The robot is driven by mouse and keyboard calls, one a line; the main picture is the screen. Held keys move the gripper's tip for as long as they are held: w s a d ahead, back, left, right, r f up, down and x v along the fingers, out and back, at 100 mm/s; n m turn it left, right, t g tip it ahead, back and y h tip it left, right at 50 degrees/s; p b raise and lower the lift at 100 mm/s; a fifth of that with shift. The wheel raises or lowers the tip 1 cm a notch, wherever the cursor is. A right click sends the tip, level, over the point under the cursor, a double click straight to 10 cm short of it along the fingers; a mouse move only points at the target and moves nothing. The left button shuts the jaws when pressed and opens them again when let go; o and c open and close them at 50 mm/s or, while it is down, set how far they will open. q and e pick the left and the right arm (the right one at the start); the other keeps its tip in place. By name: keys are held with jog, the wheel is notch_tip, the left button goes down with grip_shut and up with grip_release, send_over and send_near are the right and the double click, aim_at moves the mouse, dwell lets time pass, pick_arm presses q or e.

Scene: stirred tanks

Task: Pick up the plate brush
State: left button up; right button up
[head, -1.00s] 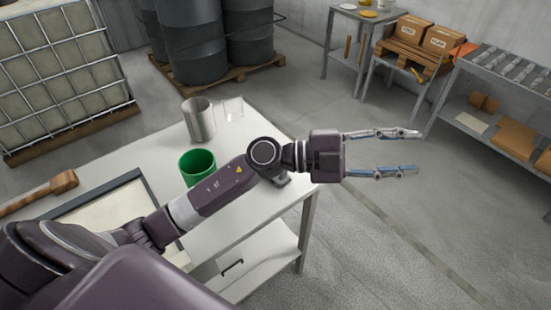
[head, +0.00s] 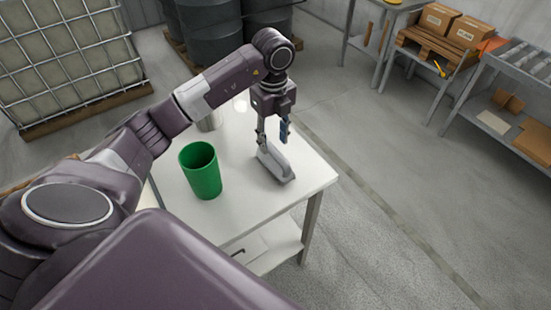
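A grey, long, low object with a raised grip, which I take to be the plate brush (head: 277,166), lies near the right corner of the white table (head: 235,210). My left gripper (head: 273,139) points down over its far end. The fingers are apart, one at the left beside the brush's far end and the blue-padded one further right. I cannot tell whether either finger touches it. Its bristles are not visible. My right gripper is out of view.
A green cup (head: 201,170) stands left of the brush. A metal beaker (head: 209,122) stands behind it, mostly hidden by my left arm. Dark drums (head: 210,30) and a caged tank (head: 70,55) stand beyond. Floor right of the table is clear.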

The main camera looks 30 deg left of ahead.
aim_at(275, 151)
pick_arm(q)
notch_tip(275, 151, down, 5)
jog(key=shift+d+r+p, duration=0.15)
jog(key=shift+r+p, duration=0.05)
jog(key=shift+p, duration=0.9)
jog(key=shift+f, duration=0.5)
jog(key=shift+w, duration=0.1)
grip_shut()
